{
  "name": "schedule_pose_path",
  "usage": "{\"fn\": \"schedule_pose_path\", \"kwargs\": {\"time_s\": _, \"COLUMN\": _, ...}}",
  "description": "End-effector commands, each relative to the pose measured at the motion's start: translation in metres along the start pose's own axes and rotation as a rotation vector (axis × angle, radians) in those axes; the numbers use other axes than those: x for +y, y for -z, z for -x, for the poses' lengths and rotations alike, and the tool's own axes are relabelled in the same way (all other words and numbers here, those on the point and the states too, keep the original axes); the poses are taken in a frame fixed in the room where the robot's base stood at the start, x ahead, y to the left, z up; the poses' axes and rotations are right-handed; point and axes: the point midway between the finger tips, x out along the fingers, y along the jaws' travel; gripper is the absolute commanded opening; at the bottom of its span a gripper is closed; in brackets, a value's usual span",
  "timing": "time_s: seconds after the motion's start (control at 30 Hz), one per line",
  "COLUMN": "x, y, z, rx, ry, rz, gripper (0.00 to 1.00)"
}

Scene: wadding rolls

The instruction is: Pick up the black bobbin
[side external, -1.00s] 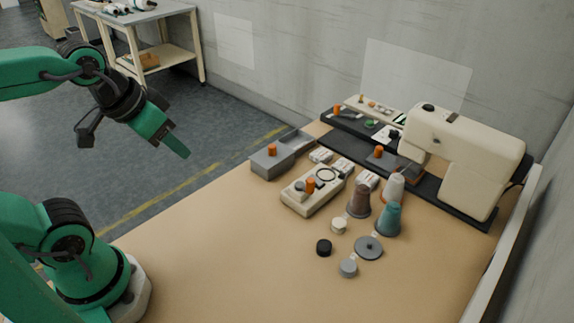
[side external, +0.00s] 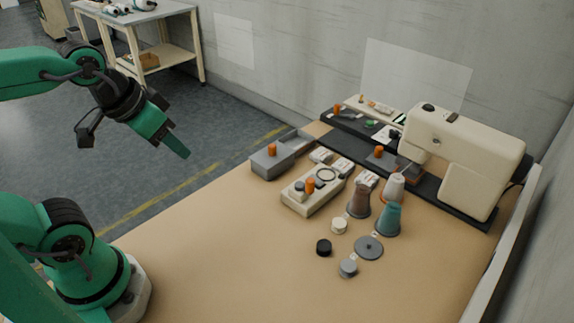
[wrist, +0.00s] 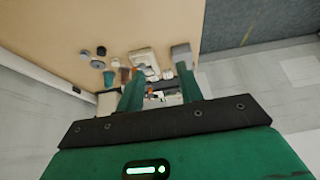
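The black bobbin (side external: 324,247) is a short dark disc lying on the tan table, in front of the cream bobbin (side external: 339,226) and left of the grey flat disc (side external: 369,247). A small dark round shape in the wrist view (wrist: 101,51) looks like the same bobbin. My gripper (side external: 178,148) is raised in the air, left of the table and far from the bobbin. In the wrist view its two green fingers (wrist: 160,73) are apart, with nothing held between them.
A grey bobbin (side external: 348,267) lies near the front. Brown (side external: 359,200) and teal (side external: 388,219) cones stand behind. A cream tray (side external: 315,203) and a grey box (side external: 266,163) are farther back, with a sewing machine (side external: 483,165) at right. The table's front left is bare.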

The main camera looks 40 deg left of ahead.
Motion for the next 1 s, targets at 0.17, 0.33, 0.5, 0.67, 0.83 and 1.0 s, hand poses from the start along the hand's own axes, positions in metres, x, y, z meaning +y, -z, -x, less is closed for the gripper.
{"fn": "schedule_pose_path", "kwargs": {"time_s": 0.17, "x": 0.000, "y": 0.000, "z": 0.000, "rx": 0.000, "ry": 0.000, "rz": 0.000, "gripper": 0.46}}
{"fn": "schedule_pose_path", "kwargs": {"time_s": 0.33, "x": 0.000, "y": 0.000, "z": 0.000, "rx": 0.000, "ry": 0.000, "rz": 0.000, "gripper": 0.57}}
{"fn": "schedule_pose_path", "kwargs": {"time_s": 0.5, "x": 0.000, "y": 0.000, "z": 0.000, "rx": 0.000, "ry": 0.000, "rz": 0.000, "gripper": 0.57}}
{"fn": "schedule_pose_path", "kwargs": {"time_s": 0.67, "x": 0.002, "y": 0.004, "z": -0.001, "rx": -0.008, "ry": -0.004, "rz": -0.002, "gripper": 0.57}}
{"fn": "schedule_pose_path", "kwargs": {"time_s": 0.83, "x": 0.009, "y": 0.015, "z": -0.006, "rx": -0.037, "ry": -0.017, "rz": -0.011, "gripper": 0.57}}
{"fn": "schedule_pose_path", "kwargs": {"time_s": 1.0, "x": 0.022, "y": 0.034, "z": -0.017, "rx": -0.083, "ry": -0.035, "rz": -0.023, "gripper": 0.57}}
